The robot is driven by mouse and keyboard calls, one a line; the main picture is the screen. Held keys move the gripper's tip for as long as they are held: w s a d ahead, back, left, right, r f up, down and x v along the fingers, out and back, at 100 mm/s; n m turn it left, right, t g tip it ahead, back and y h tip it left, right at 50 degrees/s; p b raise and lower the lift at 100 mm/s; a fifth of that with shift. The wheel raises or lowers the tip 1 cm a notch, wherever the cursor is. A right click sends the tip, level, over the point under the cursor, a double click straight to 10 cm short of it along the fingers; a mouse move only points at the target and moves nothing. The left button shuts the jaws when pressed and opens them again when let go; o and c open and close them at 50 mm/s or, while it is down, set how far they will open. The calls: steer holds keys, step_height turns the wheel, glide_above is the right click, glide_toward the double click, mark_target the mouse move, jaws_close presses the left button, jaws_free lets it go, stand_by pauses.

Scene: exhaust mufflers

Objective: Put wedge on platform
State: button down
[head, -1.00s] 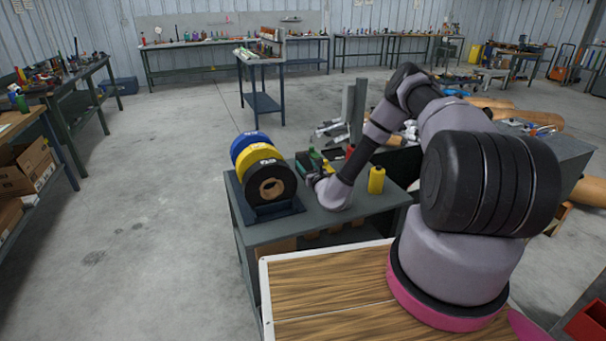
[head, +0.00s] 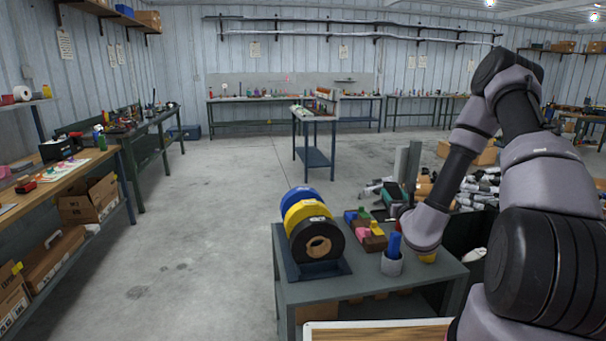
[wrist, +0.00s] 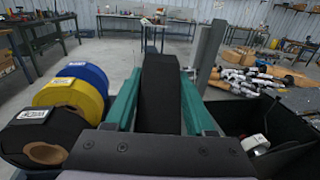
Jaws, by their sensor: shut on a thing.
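My gripper (wrist: 160,101) has teal fingers, shut on a black wedge (wrist: 160,85), which stands up between them in the wrist view. In the head view my gripper (head: 393,200) is above the far right part of the grey workbench, partly hidden by my arm. The wedge is hard to make out there. I cannot tell which surface is the platform.
Blue, yellow and black spools (head: 306,222) stand on a rack at the left of the grey workbench (head: 400,292). Coloured blocks (head: 365,231) and a cup (head: 392,264) with blue items are near my gripper. A grey post (wrist: 209,55) rises right of it. A small bench (head: 314,157) stands beyond open floor.

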steer(key=shift+s+r, duration=0.45)
steer(key=shift+s, duration=0.4)
steer(key=shift+f, duration=0.1)
steer(key=w+a+f+n+y, duration=0.1)
steer(key=w+a+f+y, duration=0.1)
steer(key=w+a+f, duration=0.5)
steer(key=w+a+f+n+y, duration=0.1)
steer(key=w+a+f, duration=0.1)
steer(key=w+f, duration=0.5)
glide_above(352, 255)
step_height(352, 255, down, 8)
steer(key=shift+w+f, duration=0.1)
steer(key=shift+f, duration=0.05)
steer(key=shift+d+f, duration=0.1)
steer(key=shift+f, duration=1.9)
steer(key=shift+f, duration=0.2)
